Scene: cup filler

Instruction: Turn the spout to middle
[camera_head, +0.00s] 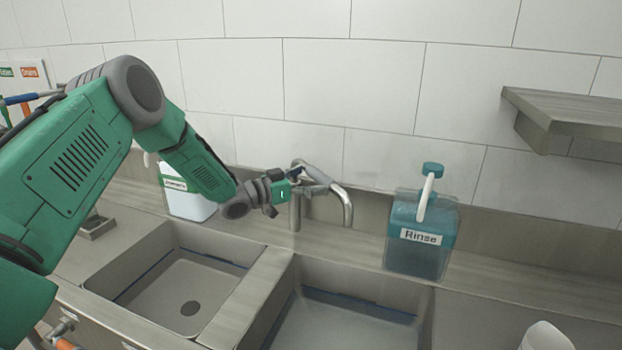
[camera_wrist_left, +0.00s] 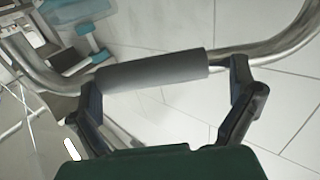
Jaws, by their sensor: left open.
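The metal spout (camera_head: 346,207) rises behind the sinks and curves to the right, its end over the back of the right basin. My left gripper (camera_head: 308,182) is at the upper part of the spout, open. In the left wrist view the spout (camera_wrist_left: 265,48) crosses in front of the gripper, with a grey sleeve (camera_wrist_left: 155,69) around its middle. The open fingers of my left gripper (camera_wrist_left: 166,82) stand toward either end of the sleeve. I cannot tell whether they touch it. My arm and gripper hide part of the faucet in the head view. My right gripper is not seen.
The left basin (camera_head: 155,275) and right basin (camera_head: 340,298) are split by a metal divider (camera_head: 250,295). A teal Rinse container (camera_head: 421,240) stands right of the spout. A white jug (camera_head: 188,200) stands behind the left basin. A shelf (camera_head: 570,110) juts out at upper right.

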